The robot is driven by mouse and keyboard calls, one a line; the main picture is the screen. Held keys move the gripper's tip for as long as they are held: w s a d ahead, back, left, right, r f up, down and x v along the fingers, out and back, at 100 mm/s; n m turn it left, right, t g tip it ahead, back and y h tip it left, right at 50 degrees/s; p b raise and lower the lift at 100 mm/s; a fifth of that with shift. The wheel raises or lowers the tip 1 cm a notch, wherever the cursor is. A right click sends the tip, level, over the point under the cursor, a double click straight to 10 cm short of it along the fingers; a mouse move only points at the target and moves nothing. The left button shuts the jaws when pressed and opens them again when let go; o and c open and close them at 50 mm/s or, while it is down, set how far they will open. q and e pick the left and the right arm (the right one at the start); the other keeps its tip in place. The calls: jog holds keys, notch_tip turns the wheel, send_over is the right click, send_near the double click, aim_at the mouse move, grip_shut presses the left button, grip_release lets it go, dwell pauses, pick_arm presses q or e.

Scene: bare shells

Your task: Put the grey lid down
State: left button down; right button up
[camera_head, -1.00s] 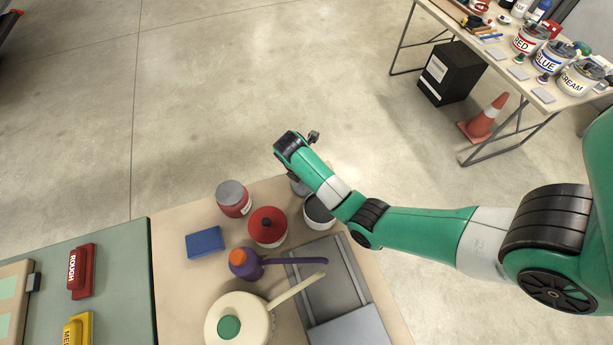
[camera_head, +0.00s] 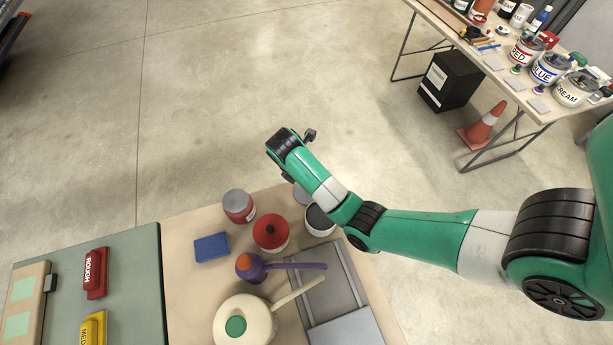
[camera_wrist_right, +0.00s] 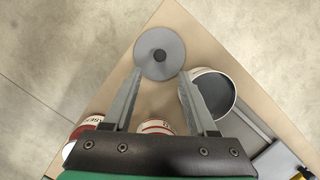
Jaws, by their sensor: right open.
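The grey lid (camera_wrist_right: 160,50), a round disc with a dark knob, lies flat on the brown tabletop near its corner in the right wrist view. In the head view only a sliver of it (camera_head: 300,196) shows beside my arm. My right gripper (camera_wrist_right: 160,76) is open, its fingers apart and empty, with the tips near the lid's near edge. An open pot with dark grey contents (camera_wrist_right: 217,92) stands just right of the lid; in the head view it (camera_head: 319,222) is partly behind my arm. My left gripper is out of view.
A red-lidded can (camera_head: 271,232), a red can with a grey top (camera_head: 239,206), a blue block (camera_head: 211,247), a purple ladle-like pot (camera_head: 250,267) and a cream pot (camera_head: 244,322) crowd the table. A grey tray (camera_head: 333,283) lies at right.

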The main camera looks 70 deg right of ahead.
pick_arm(q)
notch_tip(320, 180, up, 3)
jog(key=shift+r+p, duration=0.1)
jog(key=shift+p, duration=0.8)
pick_arm(e)
jog(key=v, duration=0.3)
